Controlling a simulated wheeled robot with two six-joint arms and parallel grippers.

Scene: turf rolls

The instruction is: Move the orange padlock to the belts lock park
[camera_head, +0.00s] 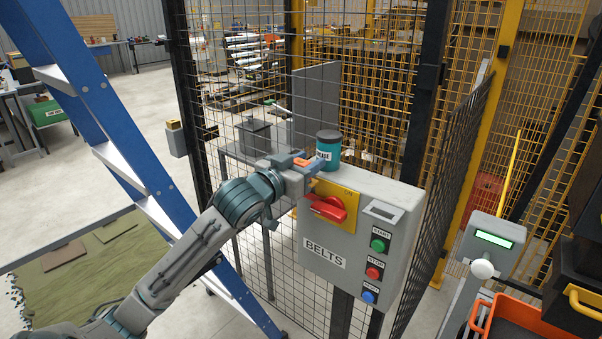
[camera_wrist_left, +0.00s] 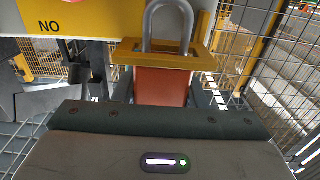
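The orange padlock (camera_wrist_left: 162,88) is in the middle of the wrist view, its grey shackle pointing away from my gripper. A yellow bracket (camera_wrist_left: 125,55) frames the shackle end; I cannot tell whether the shackle hangs on it. My left gripper (camera_head: 308,163) is at the upper left of the grey BELTS box (camera_head: 350,242). Its fingers lie along both sides of the padlock body, seemingly shut on it. In the head view only a little orange of the padlock (camera_head: 306,162) shows between the fingers. Which part is the lock park is unclear. My right gripper is out of view.
A red rotary handle (camera_head: 328,208) on a yellow ON plate (camera_head: 347,195) is close to the gripper. A blue ladder (camera_head: 90,110) is at left, an orange crate (camera_head: 490,318) at lower right.

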